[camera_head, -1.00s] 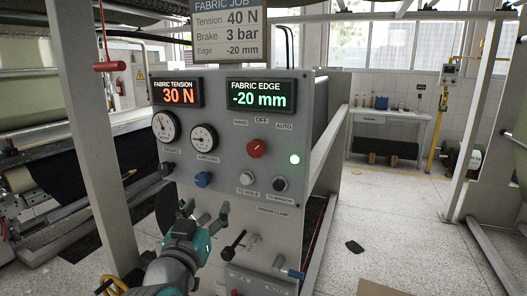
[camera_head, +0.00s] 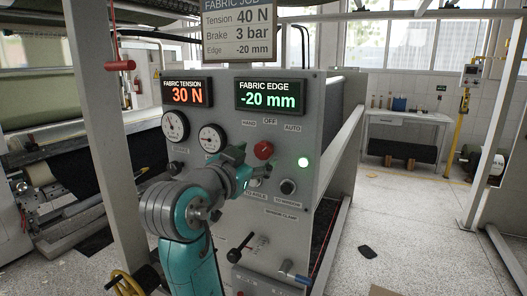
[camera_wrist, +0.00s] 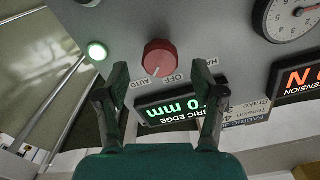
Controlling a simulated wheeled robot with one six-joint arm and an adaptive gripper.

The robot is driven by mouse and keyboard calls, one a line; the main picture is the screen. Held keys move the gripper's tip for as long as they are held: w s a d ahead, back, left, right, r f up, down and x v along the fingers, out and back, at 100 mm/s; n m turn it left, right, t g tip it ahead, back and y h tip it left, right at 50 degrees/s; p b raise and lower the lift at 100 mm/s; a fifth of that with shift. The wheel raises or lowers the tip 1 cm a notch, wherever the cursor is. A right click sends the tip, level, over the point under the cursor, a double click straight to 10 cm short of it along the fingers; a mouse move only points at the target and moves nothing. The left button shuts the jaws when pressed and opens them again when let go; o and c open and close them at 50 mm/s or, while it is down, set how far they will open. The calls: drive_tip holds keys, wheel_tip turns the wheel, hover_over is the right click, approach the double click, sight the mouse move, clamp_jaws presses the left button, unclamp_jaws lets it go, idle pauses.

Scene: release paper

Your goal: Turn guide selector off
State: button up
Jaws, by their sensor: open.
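The guide selector is a red round knob (camera_head: 263,150) on the grey panel (camera_head: 325,110), below the labels HAND, OFF and AUTO. In the wrist view, the red knob (camera_wrist: 158,55) stands ahead of the fingers with a small white mark on its lower side, towards the OFF and AUTO labels; which one it points at is hard to tell. My gripper (camera_head: 247,164) is in front of the panel, just left of and below the knob in the head view. In the wrist view, my gripper (camera_wrist: 168,84) is open and empty, its fingers apart from the knob.
A lit green lamp (camera_head: 303,162) is right of the knob. A black button (camera_head: 288,187) lies below it. The FABRIC EDGE display (camera_head: 270,96) reads -20 mm. A frame post (camera_head: 95,130) stands left.

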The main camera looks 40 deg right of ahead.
sight(261, 153)
drive_tip(key=shift+x, duration=2.2)
drive_tip(key=c, duration=1.1)
drive_tip(key=shift+c, duration=0.2)
